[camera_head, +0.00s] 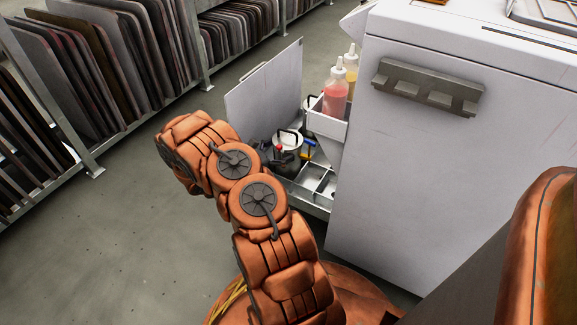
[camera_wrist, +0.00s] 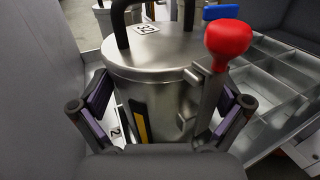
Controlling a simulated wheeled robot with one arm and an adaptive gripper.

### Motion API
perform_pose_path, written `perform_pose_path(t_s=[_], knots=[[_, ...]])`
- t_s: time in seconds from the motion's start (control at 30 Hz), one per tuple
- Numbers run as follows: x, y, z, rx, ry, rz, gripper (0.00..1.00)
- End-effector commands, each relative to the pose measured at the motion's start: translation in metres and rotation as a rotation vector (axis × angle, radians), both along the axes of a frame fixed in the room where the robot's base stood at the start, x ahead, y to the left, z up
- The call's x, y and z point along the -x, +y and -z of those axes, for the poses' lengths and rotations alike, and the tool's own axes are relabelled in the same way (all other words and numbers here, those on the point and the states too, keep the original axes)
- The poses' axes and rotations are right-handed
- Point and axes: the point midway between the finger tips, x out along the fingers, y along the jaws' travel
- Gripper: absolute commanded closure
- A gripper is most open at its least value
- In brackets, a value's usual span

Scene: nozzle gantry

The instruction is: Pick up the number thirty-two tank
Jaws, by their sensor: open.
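A metal tank (camera_wrist: 160,80) with a dark handle fills the middle of the wrist view. Its lid carries a small white label (camera_wrist: 146,28) with two digits that I cannot read for sure. A red-knobbed lever (camera_wrist: 228,42) stands at its front right and a yellow-black strip is on its side. My gripper (camera_wrist: 163,102) is open, with its purple-padded fingers on either side of the tank; I cannot tell whether they touch it. In the head view a tank (camera_head: 287,139) shows in the open drawer beside my dark gripper (camera_head: 281,160).
The drawer (camera_head: 318,180) has empty compartments right of the tank. Its tall front panel (camera_head: 265,90) stands to the left, the white cabinet (camera_head: 430,150) to the right. A shelf above holds red (camera_head: 336,92) and yellow squeeze bottles. A blue handle (camera_wrist: 220,12) shows behind the tank.

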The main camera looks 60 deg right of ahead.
Motion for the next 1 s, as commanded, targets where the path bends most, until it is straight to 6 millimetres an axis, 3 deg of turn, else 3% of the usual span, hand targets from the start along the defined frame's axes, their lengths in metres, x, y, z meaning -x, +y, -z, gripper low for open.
perform_pose_path(t_s=[0.37, 1.0], knots=[[0.0031, -0.0078, -0.0011, 0.001, 0.001, 0.000, 0.02], [0.0031, -0.0075, -0.0010, 0.001, 0.001, 0.000, 0.69]])
